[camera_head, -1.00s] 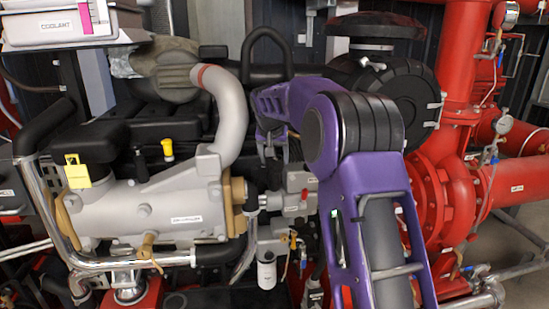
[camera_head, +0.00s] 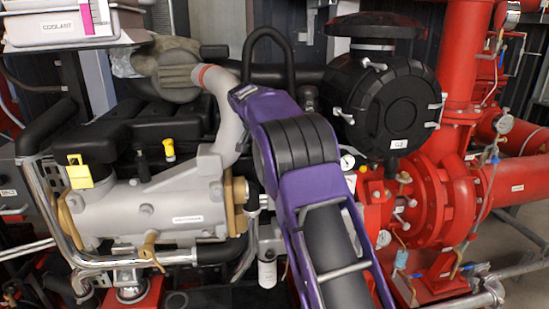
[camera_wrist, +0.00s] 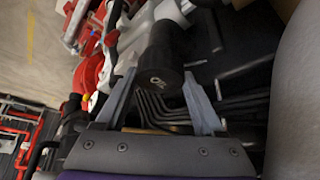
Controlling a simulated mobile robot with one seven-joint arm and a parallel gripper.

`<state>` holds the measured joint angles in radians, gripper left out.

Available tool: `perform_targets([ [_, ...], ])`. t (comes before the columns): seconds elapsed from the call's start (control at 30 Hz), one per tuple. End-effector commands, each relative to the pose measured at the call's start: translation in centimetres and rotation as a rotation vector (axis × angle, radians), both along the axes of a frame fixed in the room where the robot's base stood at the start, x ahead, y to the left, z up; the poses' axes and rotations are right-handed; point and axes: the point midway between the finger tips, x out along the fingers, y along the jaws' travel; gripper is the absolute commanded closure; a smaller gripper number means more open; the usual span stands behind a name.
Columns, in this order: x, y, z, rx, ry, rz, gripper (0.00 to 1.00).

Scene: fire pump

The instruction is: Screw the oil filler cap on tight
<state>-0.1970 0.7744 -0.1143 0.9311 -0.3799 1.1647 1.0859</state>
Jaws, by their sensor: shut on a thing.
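The oil filler cap (camera_wrist: 160,55) is a black cylinder with white lettering on its end, in the middle of the wrist view. My gripper (camera_wrist: 158,80) has its two grey fingers on either side of the cap and is shut on it. The cap's lettered end faces the wrist camera. Its far side is hidden, so I cannot tell how it sits on the filler neck. In the head view my purple arm hides the gripper and the cap.
The grey engine manifold (camera_head: 150,208) and a yellow-topped dipstick (camera_head: 168,148) are left of my arm. A black round air filter housing (camera_head: 385,105) and red pump pipework (camera_head: 432,200) stand to the right. Thin dark pipes (camera_wrist: 160,108) run near the fingers in the wrist view.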

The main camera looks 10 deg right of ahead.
Motion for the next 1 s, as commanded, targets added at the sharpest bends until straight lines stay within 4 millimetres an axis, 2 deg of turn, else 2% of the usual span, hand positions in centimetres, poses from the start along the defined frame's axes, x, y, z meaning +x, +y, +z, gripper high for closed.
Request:
perform_targets([
  [0.4, 0.0, -0.1, 0.4, -0.004, -0.005, -0.065, 1.0],
  [0.5, 0.2, 0.0, 0.4, -0.004, -0.007, -0.131, 1.0],
  [0.57, 0.2, 0.0, 0.4, -0.006, -0.007, -0.185, 0.95],
  [0.73, 0.3, -0.2, 0.6, -0.008, -0.011, -0.304, 0.94],
  [1.0, 0.2, -0.1, 1.2, -0.005, -0.014, -0.354, 0.94],
])
